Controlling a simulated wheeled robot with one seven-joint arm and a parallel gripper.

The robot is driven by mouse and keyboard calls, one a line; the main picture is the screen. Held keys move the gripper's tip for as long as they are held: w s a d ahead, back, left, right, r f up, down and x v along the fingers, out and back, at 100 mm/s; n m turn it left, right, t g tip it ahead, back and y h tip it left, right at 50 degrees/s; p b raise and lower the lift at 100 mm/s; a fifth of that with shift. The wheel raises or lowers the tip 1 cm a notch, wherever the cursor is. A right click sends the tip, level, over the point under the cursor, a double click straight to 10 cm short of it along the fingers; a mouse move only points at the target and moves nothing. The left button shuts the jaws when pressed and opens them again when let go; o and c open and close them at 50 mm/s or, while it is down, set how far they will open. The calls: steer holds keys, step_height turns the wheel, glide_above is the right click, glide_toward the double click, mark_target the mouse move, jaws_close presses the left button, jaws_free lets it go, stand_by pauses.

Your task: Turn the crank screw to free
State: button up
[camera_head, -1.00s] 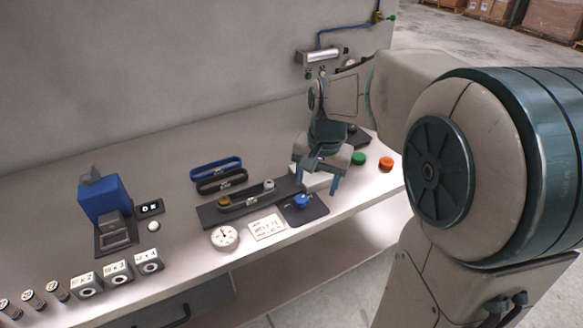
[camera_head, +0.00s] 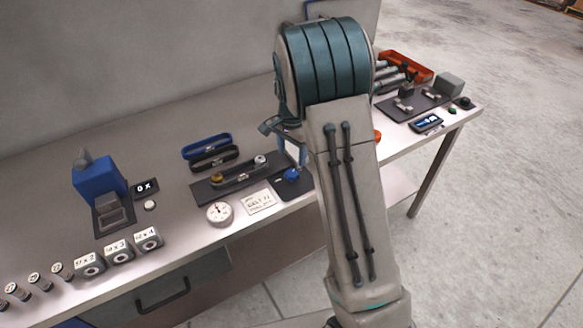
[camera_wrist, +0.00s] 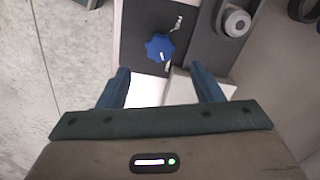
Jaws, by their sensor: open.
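A blue lobed knob (camera_head: 291,175), likely the crank screw's handle, sits on a dark plate (camera_head: 304,189) at the bench's front edge. In the wrist view the knob (camera_wrist: 159,47) lies ahead of and between my gripper's fingers, with small pale marks on the plate (camera_wrist: 135,30) near it. My gripper (camera_wrist: 160,78) is open and empty, its fingertips short of the knob in the picture. In the head view my gripper (camera_head: 290,152) is partly hidden behind my arm, above and beside the knob. Contact with the knob is not visible.
A dark bar with pulleys and a belt (camera_head: 235,178) lies left of the knob. A dial gauge (camera_head: 219,213) and a label card (camera_head: 260,202) are close by. A blue device (camera_head: 98,187) stands at left. A red tray (camera_head: 405,64) and instruments lie at right.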

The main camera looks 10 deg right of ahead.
mark_target(292, 173)
step_height(292, 173, down, 7)
steer(key=shift+f+p, duration=0.2)
steer(key=shift+p, duration=0.25)
steer(key=c, duration=1)
